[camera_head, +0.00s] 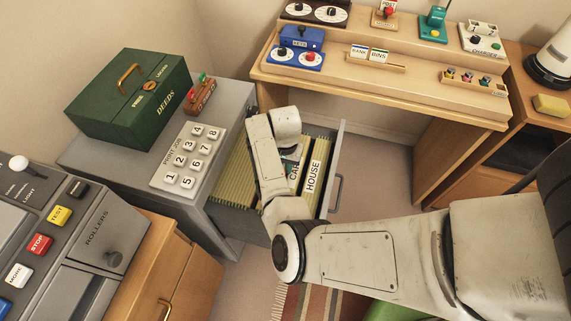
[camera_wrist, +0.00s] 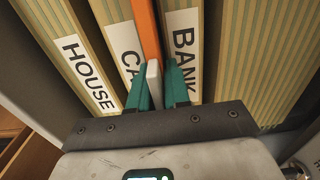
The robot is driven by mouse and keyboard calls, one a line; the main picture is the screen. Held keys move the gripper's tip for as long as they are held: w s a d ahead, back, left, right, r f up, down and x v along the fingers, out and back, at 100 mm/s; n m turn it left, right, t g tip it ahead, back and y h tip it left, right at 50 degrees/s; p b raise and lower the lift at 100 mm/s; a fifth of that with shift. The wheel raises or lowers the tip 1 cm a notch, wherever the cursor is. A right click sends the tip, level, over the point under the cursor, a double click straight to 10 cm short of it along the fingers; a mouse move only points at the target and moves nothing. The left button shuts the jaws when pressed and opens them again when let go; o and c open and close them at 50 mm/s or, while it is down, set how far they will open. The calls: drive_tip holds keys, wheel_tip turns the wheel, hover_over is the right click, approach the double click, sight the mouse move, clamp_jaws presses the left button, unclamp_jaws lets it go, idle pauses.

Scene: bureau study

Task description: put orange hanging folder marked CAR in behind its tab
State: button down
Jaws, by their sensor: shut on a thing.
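My gripper (camera_wrist: 158,84) has teal fingers closed on the white grip on the edge of the orange hanging folder (camera_wrist: 147,30). The folder stands upright between the divider marked CAR (camera_wrist: 124,62), whose last letter is hidden, and the divider marked BANK (camera_wrist: 184,60). Its lower edge is out of sight, so its depth cannot be told. In the head view, my arm covers most of the gripper and folder over the open file drawer (camera_head: 337,155). There the CAR tab (camera_head: 294,172) shows partly beside the HOUSE tab (camera_head: 314,177).
Yellowish folders (camera_head: 235,170) fill the drawer's left part. The grey cabinet (camera_head: 85,158) carries a green DEEDS box (camera_head: 130,97) and a numbered button panel (camera_head: 188,160). A wooden desk (camera_head: 400,85) stands behind the drawer. Floor shows between drawer and desk.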

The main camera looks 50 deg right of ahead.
drive_tip(key=c, duration=1)
unclamp_jaws()
wheel_tip(320, 180, up, 11)
drive_tip(key=shift+f+p, duration=0.1)
drive_tip(key=shift+p, duration=0.5)
